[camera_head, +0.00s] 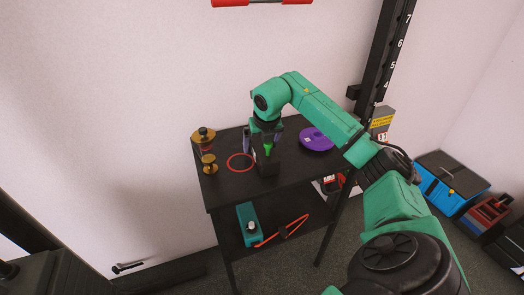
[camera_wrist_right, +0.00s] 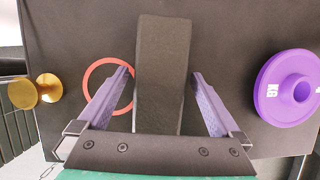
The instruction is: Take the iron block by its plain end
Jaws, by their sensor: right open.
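The iron block (camera_wrist_right: 162,60) is a long dark grey bar in the right wrist view. Its visible part is plain, and its near end is hidden behind my gripper's body. In the head view the block (camera_head: 268,167) shows as a dark shape on the black table, partly covered by my gripper. My right gripper (camera_head: 263,143) points down at it from above. Its purple fingers are open, one on each side of the bar, with a gap on both sides. A small green patch shows between the fingers in the head view; I cannot tell what it belongs to. My left gripper is not in view.
A red ring (camera_head: 240,162) lies left of the block, a purple disc (camera_head: 316,139) right of it. Brass spools (camera_head: 209,164) stand at the table's left end. A teal box (camera_head: 249,224) and red-handled tool (camera_head: 283,232) are on the lower shelf. The tabletop's front (camera_head: 230,195) is clear.

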